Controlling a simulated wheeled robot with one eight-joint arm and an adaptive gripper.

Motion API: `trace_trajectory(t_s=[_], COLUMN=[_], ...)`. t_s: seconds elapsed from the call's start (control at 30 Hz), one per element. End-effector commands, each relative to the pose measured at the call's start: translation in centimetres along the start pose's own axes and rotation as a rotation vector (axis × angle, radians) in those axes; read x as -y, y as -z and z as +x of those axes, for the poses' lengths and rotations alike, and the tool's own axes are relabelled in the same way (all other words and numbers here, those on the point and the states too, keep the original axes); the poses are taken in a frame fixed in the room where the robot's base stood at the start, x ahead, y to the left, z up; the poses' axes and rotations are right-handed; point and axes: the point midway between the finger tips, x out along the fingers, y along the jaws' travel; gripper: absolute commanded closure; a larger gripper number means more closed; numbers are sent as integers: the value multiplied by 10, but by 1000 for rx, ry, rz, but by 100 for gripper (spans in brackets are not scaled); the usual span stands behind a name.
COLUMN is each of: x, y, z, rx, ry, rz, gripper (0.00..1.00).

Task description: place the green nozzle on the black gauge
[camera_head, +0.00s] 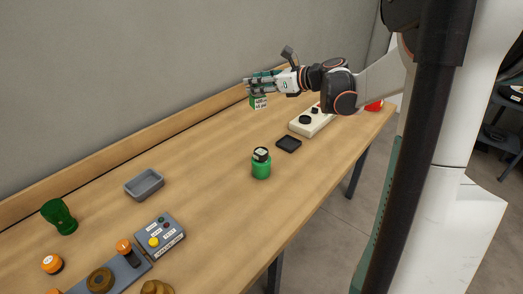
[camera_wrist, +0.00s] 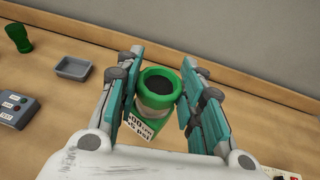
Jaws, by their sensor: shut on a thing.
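My gripper (camera_head: 262,84) is shut on a green-rimmed piece (camera_wrist: 160,86) with a dark round opening, a pale body and a green lower part bearing a white "psi" label. Its green labelled part (camera_head: 258,101) hangs under my fingers, above the back of the table. A green flared piece (camera_head: 59,216) stands at the far left; it also shows in the wrist view (camera_wrist: 18,38). I cannot tell which is the nozzle. A black square piece (camera_head: 288,144) lies mid-table, and a black round piece (camera_head: 305,119) sits on a cream block (camera_head: 322,124). I cannot tell which is the gauge.
A green jar (camera_head: 261,168) with a dark top stands mid-table. A grey tray (camera_head: 145,183) and a grey button box (camera_head: 160,241) are at left, near orange and brown pieces. A red object (camera_head: 374,105) is at the far end. The wooden ledge runs along the wall.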

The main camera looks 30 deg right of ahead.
Motion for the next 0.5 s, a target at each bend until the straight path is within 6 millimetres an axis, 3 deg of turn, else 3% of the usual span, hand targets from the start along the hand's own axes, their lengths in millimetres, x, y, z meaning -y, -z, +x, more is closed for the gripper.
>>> trace_trajectory(t_s=[0.07, 0.17, 0.5], x=[6, 8, 8], y=[-8, -6, 69], z=[-8, -9, 15], rx=[5, 8, 8], ry=[-6, -10, -11], rz=[-4, -7, -7], gripper=[96, 96, 96])
